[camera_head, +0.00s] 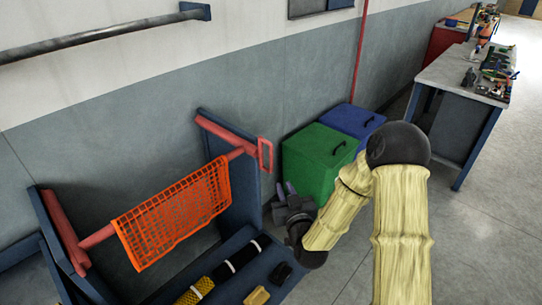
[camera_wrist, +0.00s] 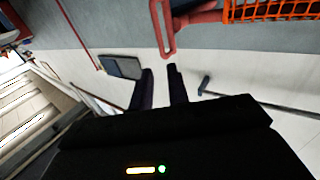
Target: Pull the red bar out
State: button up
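The red bar (camera_head: 98,237) lies across a blue rack, with an orange net (camera_head: 180,212) draped over it. Its right end carries a red loop handle (camera_head: 266,155). In the wrist view the loop handle (camera_wrist: 166,40) stands upright just beyond my fingertips, with part of the bar (camera_wrist: 195,18) and the net (camera_wrist: 275,9) at the top right. My gripper (camera_head: 284,190) is below and a little right of the handle in the head view. Its two dark fingers (camera_wrist: 161,70) are apart with nothing between them, and they do not appear to touch the handle.
The blue rack's right panel (camera_head: 247,190) stands beside my gripper. Black and yellow rolls (camera_head: 240,257) lie on its lower shelf. A green bin (camera_head: 313,165) and a blue bin (camera_head: 350,121) stand behind my gripper by the wall. A workbench (camera_head: 450,75) is farther right; open floor lies before it.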

aim_at(271, 157)
jog(key=p+x, duration=0.4)
jog(key=x, duration=1.2)
jog(key=shift+w+a, duration=0.1)
jog(key=shift+w, duration=0.25)
grip_shut()
